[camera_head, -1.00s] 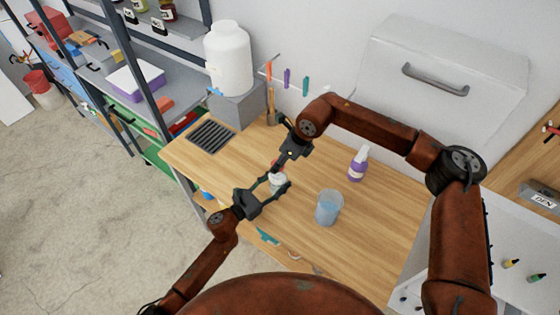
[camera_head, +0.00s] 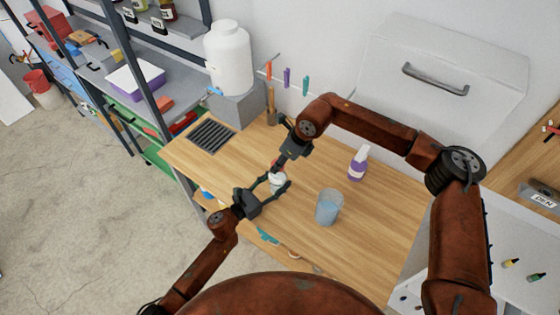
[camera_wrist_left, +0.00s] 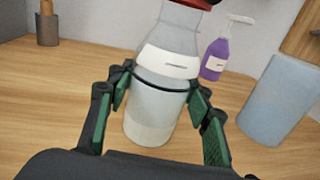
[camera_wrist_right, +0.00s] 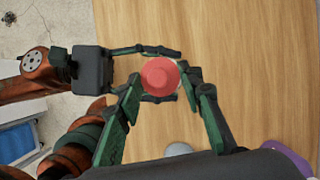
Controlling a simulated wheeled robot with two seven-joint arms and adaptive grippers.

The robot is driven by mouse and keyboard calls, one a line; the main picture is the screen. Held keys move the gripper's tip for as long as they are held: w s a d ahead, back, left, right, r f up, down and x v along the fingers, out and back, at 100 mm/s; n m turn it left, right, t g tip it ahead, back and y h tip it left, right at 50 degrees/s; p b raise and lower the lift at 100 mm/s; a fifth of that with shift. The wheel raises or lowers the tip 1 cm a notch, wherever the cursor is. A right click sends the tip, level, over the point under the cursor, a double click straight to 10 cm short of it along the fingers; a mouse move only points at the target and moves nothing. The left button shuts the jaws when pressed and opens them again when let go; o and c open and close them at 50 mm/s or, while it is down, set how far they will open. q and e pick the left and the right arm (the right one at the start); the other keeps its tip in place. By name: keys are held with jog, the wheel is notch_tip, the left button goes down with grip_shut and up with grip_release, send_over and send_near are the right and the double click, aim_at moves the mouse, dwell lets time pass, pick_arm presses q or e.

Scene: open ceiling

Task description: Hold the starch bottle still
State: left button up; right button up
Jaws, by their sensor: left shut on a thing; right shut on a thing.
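The starch bottle (camera_head: 277,184) stands upright on the wooden worktop. In the left wrist view the bottle (camera_wrist_left: 155,104) is clear with pale contents, a white label and a red cap at the top edge. My left gripper (camera_head: 274,182) is shut on the bottle's body, one finger on each side. In the right wrist view the red cap (camera_wrist_right: 160,76) shows from above. My right gripper (camera_wrist_right: 164,80) is shut on the cap, over the left gripper's fingers. The fingers hide part of the bottle in the head view.
A dark grate (camera_head: 212,136), a white canister (camera_head: 229,60) and a pot with tools (camera_head: 272,117) are at the back left. The worktop's right part is clear.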

jog(key=shift+f, duration=0.7)
dwell(0.5)
jog(key=o, duration=0.8)
jog(key=shift+o, duration=0.5)
jog(key=o, duration=0.4)
jog(key=shift+r, duration=0.1)
jog(key=shift+r, duration=2.95)
